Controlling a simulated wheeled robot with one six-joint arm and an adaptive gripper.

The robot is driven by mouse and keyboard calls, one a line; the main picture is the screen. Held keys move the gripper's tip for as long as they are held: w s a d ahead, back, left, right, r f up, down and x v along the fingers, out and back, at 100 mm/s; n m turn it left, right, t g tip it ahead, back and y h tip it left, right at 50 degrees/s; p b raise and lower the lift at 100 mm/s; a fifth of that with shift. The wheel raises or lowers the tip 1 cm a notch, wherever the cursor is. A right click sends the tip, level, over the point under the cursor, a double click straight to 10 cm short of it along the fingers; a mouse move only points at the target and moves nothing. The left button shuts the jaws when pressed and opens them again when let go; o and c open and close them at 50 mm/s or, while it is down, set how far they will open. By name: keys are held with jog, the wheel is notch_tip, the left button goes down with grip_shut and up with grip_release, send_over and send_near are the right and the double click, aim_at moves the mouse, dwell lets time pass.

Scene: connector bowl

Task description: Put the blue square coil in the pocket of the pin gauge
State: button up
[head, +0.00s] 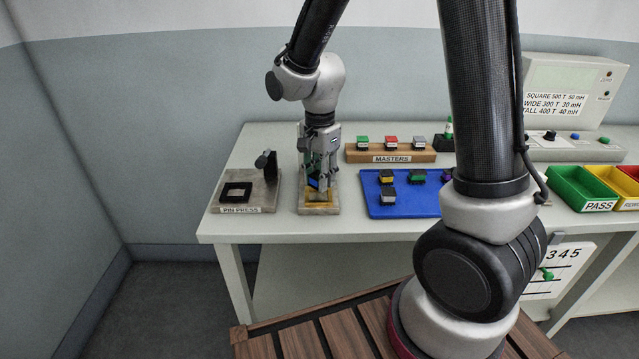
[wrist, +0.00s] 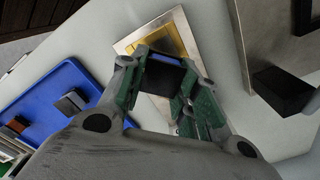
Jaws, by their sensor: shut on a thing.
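The blue square coil (head: 317,183) is between the fingers of my gripper (head: 320,178), which is shut on it. In the wrist view the coil shows as a dark block (wrist: 164,78) with a blue edge, held between the green-padded fingers (wrist: 165,85). The pin gauge (head: 335,209) is a metal plate with a yellow area, right below the gripper. It also shows in the wrist view (wrist: 129,42), with the yellow part beyond the coil. The fingers and coil hide part of the pocket. I cannot tell whether the coil touches the gauge.
The pin press (head: 262,196) stands left of the gauge, with an upright post. A blue tray (head: 408,208) with several coils lies to the right. Behind it is the wooden MASTERS rack (head: 362,156). A green PASS bin (head: 580,188) stands far right.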

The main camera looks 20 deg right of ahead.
notch_tip(320, 180, up, 7)
jog(key=shift+r, duration=0.2)
jog(key=shift+f, duration=4.55)
jog(key=shift+f, duration=0.15)
jog(key=o, duration=1.2)
